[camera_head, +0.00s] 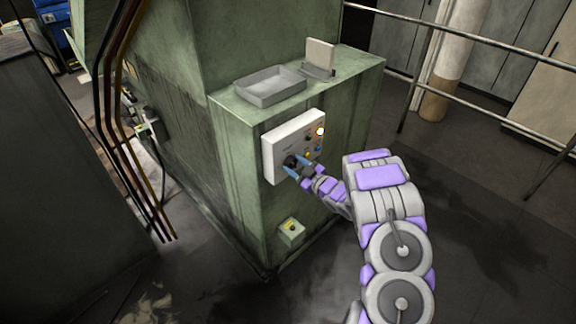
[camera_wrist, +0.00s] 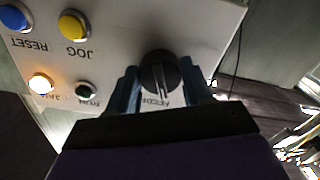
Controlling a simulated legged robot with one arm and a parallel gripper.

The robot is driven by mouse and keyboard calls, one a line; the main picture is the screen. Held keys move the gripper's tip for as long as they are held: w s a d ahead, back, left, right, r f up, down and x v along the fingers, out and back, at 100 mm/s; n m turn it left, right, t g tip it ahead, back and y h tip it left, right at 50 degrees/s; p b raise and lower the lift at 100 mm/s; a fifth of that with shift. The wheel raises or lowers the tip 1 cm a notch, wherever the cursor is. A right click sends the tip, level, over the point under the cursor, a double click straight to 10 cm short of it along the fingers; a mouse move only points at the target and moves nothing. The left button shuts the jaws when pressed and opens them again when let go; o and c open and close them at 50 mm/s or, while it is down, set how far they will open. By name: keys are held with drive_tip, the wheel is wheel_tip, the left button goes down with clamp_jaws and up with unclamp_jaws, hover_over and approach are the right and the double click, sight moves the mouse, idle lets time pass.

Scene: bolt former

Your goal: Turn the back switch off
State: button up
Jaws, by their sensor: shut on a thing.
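A white control panel (camera_head: 291,143) is on the upper front of the green machine. It carries a black rotary switch (camera_wrist: 159,73) with a pale pointer line. My gripper (camera_head: 294,166) reaches the panel's lower left part in the head view. In the wrist view its blue fingers (camera_wrist: 158,88) stand on either side of the black knob and are shut on it. The fingers and palm hide part of the label under the knob. I cannot read the switch's position for certain.
The panel also has a blue RESET button (camera_wrist: 14,18), a yellow JOG button (camera_wrist: 74,25) and a lit lamp (camera_wrist: 41,84). A grey tray (camera_head: 269,95) lies on top. Railings stand at right.

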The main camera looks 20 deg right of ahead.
drive_tip(key=shift+n+b, duration=0.5)
drive_tip(key=shift+b, duration=0.25)
drive_tip(key=shift+n+b, duration=0.5)
drive_tip(key=shift+b, duration=0.5)
drive_tip(key=n+b, duration=0.3)
drive_tip(key=b, duration=0.2)
drive_tip(key=shift+n, duration=0.7)
drive_tip(key=o, duration=1.3)
drive_tip(key=shift+o, duration=0.2)
drive_tip(key=v, duration=0.8)
